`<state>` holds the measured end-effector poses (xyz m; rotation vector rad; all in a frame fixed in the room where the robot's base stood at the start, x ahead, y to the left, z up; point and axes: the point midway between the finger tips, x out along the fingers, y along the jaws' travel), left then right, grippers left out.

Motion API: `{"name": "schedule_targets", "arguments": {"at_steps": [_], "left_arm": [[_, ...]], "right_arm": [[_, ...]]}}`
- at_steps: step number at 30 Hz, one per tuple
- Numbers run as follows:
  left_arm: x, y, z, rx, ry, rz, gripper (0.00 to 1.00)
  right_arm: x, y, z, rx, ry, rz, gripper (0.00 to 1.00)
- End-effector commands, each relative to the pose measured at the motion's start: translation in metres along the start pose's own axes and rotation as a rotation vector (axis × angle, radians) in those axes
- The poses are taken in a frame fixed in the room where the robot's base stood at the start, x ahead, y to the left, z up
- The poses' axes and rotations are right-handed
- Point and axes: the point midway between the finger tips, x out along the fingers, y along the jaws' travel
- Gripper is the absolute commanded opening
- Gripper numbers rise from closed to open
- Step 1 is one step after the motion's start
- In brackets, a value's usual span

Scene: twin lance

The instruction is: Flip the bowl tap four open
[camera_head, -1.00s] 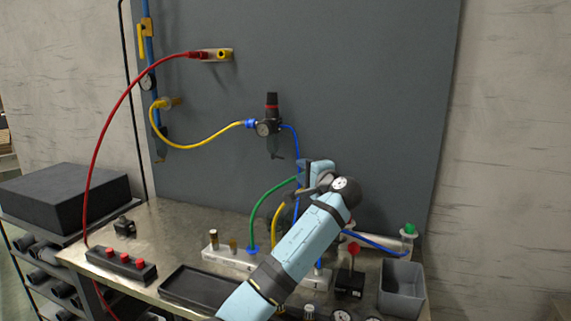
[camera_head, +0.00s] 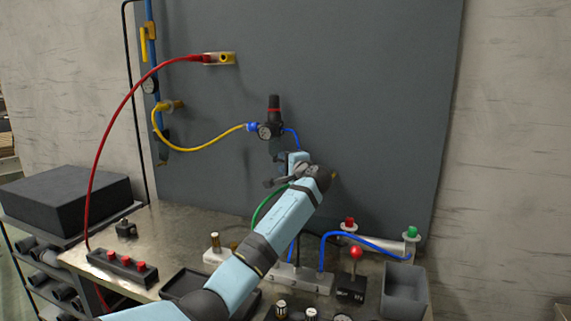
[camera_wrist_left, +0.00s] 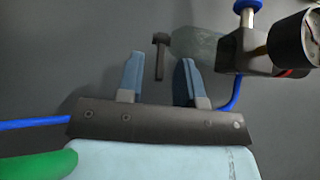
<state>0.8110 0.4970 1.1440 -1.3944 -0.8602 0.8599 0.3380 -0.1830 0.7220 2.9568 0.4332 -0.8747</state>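The filter-regulator (camera_head: 273,118) hangs on the grey panel, with a black knob, a red ring and a gauge. Its clear bowl (camera_wrist_left: 197,45) shows in the left wrist view. The bowl tap, a dark T-shaped lever (camera_wrist_left: 160,55), appears beside the bowl, between my fingers in the picture. My left gripper (camera_wrist_left: 160,80) is open, one finger on each side of the lever; I cannot tell whether either touches it. In the head view the left gripper (camera_head: 290,162) is just below the regulator and hides the tap. The right gripper is not in view.
Yellow (camera_head: 205,142) and blue hoses join the regulator. A green hose (camera_head: 265,203) passes behind my left arm. On the bench are a red-button box (camera_head: 122,266), a red-knobbed lever (camera_head: 355,254) and a grey bin (camera_head: 404,290). The panel right of the regulator is clear.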

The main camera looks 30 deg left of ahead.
Motion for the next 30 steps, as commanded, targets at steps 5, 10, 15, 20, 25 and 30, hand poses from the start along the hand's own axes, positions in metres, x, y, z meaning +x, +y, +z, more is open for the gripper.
{"name": "schedule_targets", "arguments": {"at_steps": [5,10,15,20,25,30], "left_arm": [[0.000,0.000,0.000,0.000,0.000,0.000,0.00],[0.000,0.000,-0.001,0.000,-0.007,0.001,0.00],[0.001,0.000,-0.007,0.001,-0.109,0.004,0.00],[0.004,0.000,-0.012,0.001,-0.236,0.003,0.00],[0.006,0.000,-0.014,0.001,-0.310,0.001,0.00],[0.006,0.000,-0.014,0.000,-0.326,0.000,0.00]], "right_arm": [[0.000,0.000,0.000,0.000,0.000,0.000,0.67],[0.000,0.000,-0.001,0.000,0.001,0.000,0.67],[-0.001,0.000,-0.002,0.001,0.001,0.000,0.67],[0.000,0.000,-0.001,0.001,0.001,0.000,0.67],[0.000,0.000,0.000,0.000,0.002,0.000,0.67],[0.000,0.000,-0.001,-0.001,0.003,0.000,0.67]]}}
